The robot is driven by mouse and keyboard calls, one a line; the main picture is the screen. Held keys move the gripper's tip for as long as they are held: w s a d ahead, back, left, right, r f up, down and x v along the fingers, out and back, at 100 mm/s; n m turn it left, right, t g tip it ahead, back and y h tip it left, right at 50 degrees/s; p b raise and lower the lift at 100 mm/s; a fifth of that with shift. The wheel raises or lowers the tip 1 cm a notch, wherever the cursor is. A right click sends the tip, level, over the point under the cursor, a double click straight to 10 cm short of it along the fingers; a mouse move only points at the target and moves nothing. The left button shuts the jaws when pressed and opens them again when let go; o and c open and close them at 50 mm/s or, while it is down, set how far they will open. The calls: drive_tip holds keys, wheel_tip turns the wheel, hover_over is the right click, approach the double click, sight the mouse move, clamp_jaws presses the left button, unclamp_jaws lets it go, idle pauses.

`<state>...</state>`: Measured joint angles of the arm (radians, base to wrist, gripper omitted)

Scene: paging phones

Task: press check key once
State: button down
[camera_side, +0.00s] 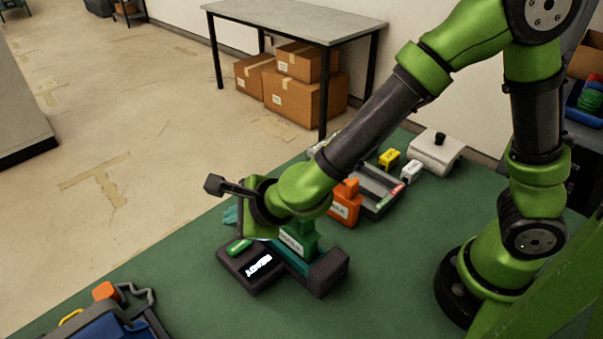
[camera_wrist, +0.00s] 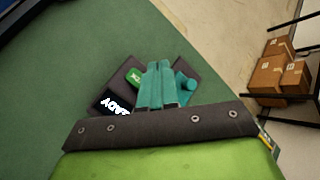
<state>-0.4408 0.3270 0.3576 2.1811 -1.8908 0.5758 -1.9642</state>
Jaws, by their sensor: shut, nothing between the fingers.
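A dark desk device with a lit white-lettered display (camera_side: 257,265) sits on the green table below my arm. A green key (camera_side: 238,246) lies beside the display; in the wrist view the green key (camera_wrist: 134,76) carries a pale mark too small to read. My gripper (camera_wrist: 155,65) has two teal fingers, shut together and empty. In the wrist view they appear just right of the green key and cover part of the device. The gap between fingertips and key cannot be judged. In the side view my wrist hides the fingers.
A green labelled block (camera_side: 297,240) stands at the device. An orange labelled block (camera_side: 345,203) and a grey tray (camera_side: 376,190) are behind it. A blue case (camera_side: 110,325) is at front left.

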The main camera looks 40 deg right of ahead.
sight(242, 248)
drive_tip(key=shift+f, duration=2.4)
drive_tip(key=shift+f, duration=0.1)
drive_tip(key=shift+f, duration=0.3)
drive_tip(key=shift+f, duration=0.45)
idle(0.9)
drive_tip(key=shift+r, duration=0.9)
drive_tip(key=shift+r, duration=2.5)
